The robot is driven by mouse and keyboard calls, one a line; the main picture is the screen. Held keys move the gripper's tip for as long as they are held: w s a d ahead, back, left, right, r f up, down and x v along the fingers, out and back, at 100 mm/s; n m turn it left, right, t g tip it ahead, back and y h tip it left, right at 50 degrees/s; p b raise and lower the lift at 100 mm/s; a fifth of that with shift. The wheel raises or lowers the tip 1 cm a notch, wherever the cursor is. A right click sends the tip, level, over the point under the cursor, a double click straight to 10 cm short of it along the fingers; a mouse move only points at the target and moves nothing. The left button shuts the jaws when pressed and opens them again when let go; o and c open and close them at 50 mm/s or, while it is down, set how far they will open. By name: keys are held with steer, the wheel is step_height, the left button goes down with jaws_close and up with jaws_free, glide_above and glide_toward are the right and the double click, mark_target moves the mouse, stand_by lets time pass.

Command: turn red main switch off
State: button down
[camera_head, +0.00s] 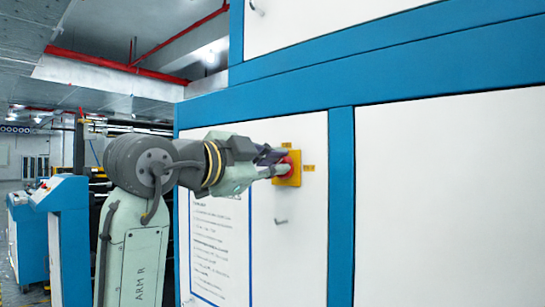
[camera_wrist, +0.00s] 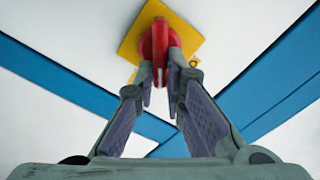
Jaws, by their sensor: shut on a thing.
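The red main switch (camera_head: 287,166) sits on a yellow plate (camera_head: 292,180) on the white panel of the blue-framed machine. In the wrist view the red switch (camera_wrist: 160,42) shows a raised handle in front of its yellow plate (camera_wrist: 130,45). My gripper (camera_head: 284,163) reaches the switch from the left, and its fingers hide part of it. In the wrist view my gripper (camera_wrist: 164,80) has its fingertips on either side of the red handle, shut on it. The plate appears turned in the wrist view.
A metal door handle (camera_head: 281,221) sticks out below the switch. A printed sheet with a blue border (camera_head: 220,240) is on the panel under my arm. A control console (camera_head: 55,190) stands at the left.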

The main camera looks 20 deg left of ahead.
steer(key=shift+d+f+m+p, duration=0.1)
steer(key=shift+f+m, duration=0.05)
steer(key=shift+m, duration=1.05)
steer(key=shift+d+f+m+p, duration=0.1)
steer(key=shift+f+m, duration=0.1)
steer(key=shift+m, duration=1)
steer(key=shift+f+m+p, duration=0.1)
steer(key=shift+f+m, duration=0.05)
steer(key=shift+m, duration=1.05)
steer(key=c, duration=1.7)
jaws_free()
steer(key=shift+o, duration=0.2)
steer(key=shift+s+a, duration=0.1)
steer(key=shift+s, duration=0.05)
steer(key=v, duration=1.1)
steer(key=shift+s, duration=0.4)
steer(key=shift+a+r, duration=0.1)
